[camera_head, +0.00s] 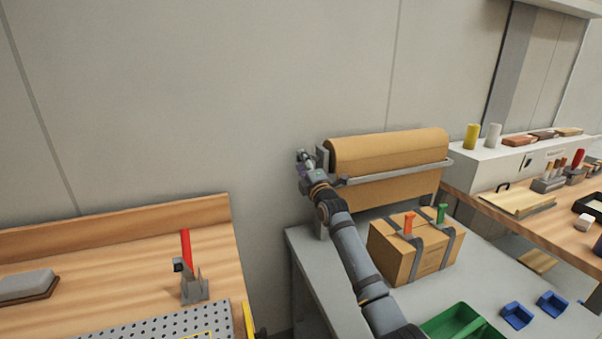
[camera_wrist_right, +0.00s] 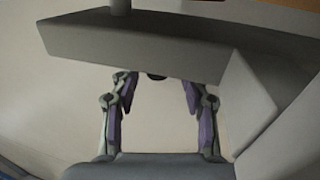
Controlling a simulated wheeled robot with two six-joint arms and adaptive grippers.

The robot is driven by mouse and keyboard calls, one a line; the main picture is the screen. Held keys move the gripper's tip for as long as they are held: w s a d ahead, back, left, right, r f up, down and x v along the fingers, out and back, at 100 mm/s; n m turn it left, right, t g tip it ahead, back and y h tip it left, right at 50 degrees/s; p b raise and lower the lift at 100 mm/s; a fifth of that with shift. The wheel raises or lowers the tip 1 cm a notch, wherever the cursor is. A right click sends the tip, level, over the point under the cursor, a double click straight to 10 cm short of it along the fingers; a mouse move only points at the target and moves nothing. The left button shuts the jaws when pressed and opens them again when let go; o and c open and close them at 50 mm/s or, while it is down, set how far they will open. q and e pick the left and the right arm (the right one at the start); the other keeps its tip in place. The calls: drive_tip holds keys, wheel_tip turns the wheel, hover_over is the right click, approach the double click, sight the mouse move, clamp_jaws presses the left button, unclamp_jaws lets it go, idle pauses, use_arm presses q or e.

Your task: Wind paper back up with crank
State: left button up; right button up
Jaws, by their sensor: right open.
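The brown paper roll (camera_head: 385,152) sits in its grey holder at the back of the grey table, with a sheet of paper (camera_head: 395,190) hanging below the front bar (camera_head: 400,172). My right gripper (camera_head: 304,158) is at the left end of the roll, beside the holder. In the right wrist view its two purple-padded fingers (camera_wrist_right: 157,92) are open and apart. A small dark piece (camera_wrist_right: 157,76) shows between the fingertips, under a thick grey bar (camera_wrist_right: 140,38). I cannot tell whether it is the crank handle. The crank is not clearly visible in the head view. My left gripper is not in view.
A strapped cardboard box (camera_head: 413,250) with orange and green handles stands before the roll, right of my arm. A green bin (camera_head: 458,325) and two blue bins (camera_head: 517,315) are nearer. A wooden bench (camera_head: 110,258) is at left; another workbench (camera_head: 540,222) is at right.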

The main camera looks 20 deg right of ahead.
drive_tip(key=shift+w+r, duration=0.25)
drive_tip(key=shift+w, duration=0.25)
clamp_jaws()
drive_tip(key=shift+s+f+g+y+p, duration=0.1)
drive_tip(key=shift+s+f+g+p, duration=0.2)
drive_tip(key=shift+g+p, duration=1.65)
drive_tip(key=shift+s+f+g+y+p, duration=0.1)
drive_tip(key=shift+s+f+g+p, duration=0.25)
drive_tip(key=shift+p, duration=3.05)
drive_tip(key=shift+s+f+g+y+p, duration=0.1)
drive_tip(key=shift+s+f+g+p, duration=0.15)
drive_tip(key=shift+g+p, duration=1.7)
drive_tip(key=shift+t+p, duration=0.65)
drive_tip(key=shift+p, duration=0.1)
